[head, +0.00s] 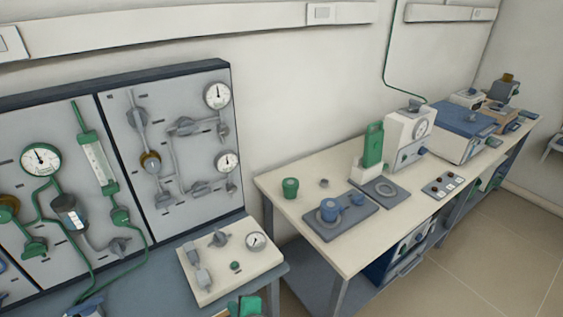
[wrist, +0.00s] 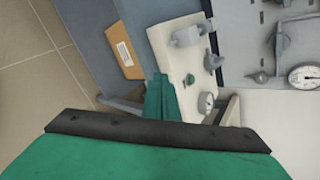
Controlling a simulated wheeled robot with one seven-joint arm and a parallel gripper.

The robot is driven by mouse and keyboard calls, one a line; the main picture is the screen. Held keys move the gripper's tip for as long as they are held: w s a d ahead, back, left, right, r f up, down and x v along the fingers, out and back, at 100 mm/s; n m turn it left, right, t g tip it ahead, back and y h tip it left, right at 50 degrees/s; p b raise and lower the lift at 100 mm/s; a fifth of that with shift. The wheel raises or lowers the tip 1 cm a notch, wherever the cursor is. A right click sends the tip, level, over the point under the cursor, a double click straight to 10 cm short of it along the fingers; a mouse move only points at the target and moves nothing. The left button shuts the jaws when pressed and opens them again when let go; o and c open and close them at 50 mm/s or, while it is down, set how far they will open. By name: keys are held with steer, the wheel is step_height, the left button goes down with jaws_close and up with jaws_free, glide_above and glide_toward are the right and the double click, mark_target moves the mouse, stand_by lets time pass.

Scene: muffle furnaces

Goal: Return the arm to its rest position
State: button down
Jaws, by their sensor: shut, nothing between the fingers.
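My gripper (wrist: 160,88) is in the wrist view, with its green fingers together and nothing between them. Its dark bar and green body fill the bottom of that view. In the head view only a green part of my gripper (head: 246,306) shows at the bottom edge, in front of a cream valve panel (head: 205,285). The same panel shows behind the fingers in the wrist view (wrist: 165,45). The rest of my arm is outside the head view.
A gauge board (head: 130,170) stands at the left behind a blue-grey bench (head: 165,290). Tiled floor (head: 480,260) is clear at the right.

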steer(key=s+d+f+n+t+h, duration=0.25)
steer(key=s+d+n, duration=0.2)
steer(key=s, duration=0.45)
steer(key=s+d+f+n+t+h, duration=0.25)
steer(key=s+d, duration=0.25)
steer(key=s, duration=0.3)
steer(key=s+d+r+n+t, duration=0.1)
steer(key=s+d+r+n, duration=0.1)
steer(key=s+r+n, duration=0.2)
steer(key=s+d+r+n+t, duration=0.1)
steer(key=s+r+n, duration=0.4)
steer(key=s, duration=0.6)
steer(key=shift+s+d+r+n+h, duration=0.15)
steer(key=shift+d+r+n+h, duration=0.2)
steer(key=shift+d, duration=0.2)
stand_by(1.9)
